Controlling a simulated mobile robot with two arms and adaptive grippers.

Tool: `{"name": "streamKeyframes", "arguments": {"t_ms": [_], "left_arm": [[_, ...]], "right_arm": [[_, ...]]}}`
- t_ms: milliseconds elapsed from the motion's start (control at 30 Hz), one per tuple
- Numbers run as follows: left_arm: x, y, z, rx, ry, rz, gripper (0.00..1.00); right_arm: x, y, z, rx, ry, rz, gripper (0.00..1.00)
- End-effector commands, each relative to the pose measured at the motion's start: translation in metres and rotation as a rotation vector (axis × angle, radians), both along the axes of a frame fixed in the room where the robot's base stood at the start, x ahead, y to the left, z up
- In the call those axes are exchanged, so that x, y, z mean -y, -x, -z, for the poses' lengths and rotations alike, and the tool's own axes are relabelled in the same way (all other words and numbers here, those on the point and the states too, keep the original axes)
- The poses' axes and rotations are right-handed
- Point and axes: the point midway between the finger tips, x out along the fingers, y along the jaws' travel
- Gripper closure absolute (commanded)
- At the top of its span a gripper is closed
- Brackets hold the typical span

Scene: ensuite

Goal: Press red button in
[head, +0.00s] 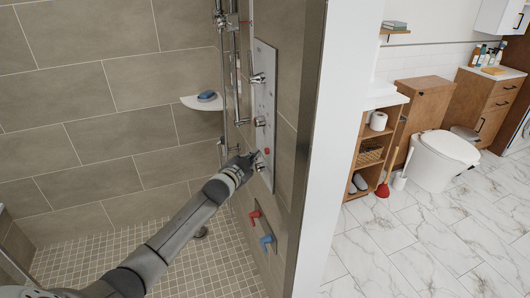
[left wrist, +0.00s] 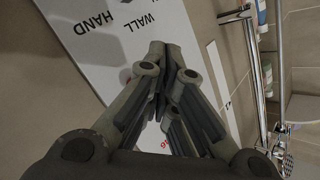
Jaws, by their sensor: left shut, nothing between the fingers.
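The shower panel (head: 263,90) is a tall grey plate on the tiled wall with several chrome knobs. A small red button (head: 266,151) shows low on it, just right of my left gripper's tip. My left gripper (head: 251,158) is shut and empty, close to the lower part of the panel; I cannot tell whether it touches. In the left wrist view the closed fingers (left wrist: 158,50) lie over a white panel (left wrist: 95,35) with the words WALL and HAND. My right gripper is not in view.
Below the panel, a wall plate carries a red lever (head: 255,215) and a blue lever (head: 267,240). A chrome shower rail (head: 236,80) stands left of the panel. A corner shelf (head: 203,103) holds a blue item. A wall end (head: 318,150) separates the toilet area.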

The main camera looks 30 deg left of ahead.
Motion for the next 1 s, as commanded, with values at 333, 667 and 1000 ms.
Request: {"name": "streamKeyframes", "arguments": {"t_ms": [333,667,1000], "left_arm": [[-0.0002,0.0001,0.0001,0.000,0.000,0.000,1.00],[-0.0002,0.0001,0.0001,0.000,0.000,0.000,1.00],[0.0056,-0.0064,-0.0007,0.001,0.000,0.001,1.00]], "right_arm": [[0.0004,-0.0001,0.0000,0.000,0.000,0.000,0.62],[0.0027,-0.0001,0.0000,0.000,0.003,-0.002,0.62],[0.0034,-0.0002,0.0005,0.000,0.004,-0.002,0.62]]}}
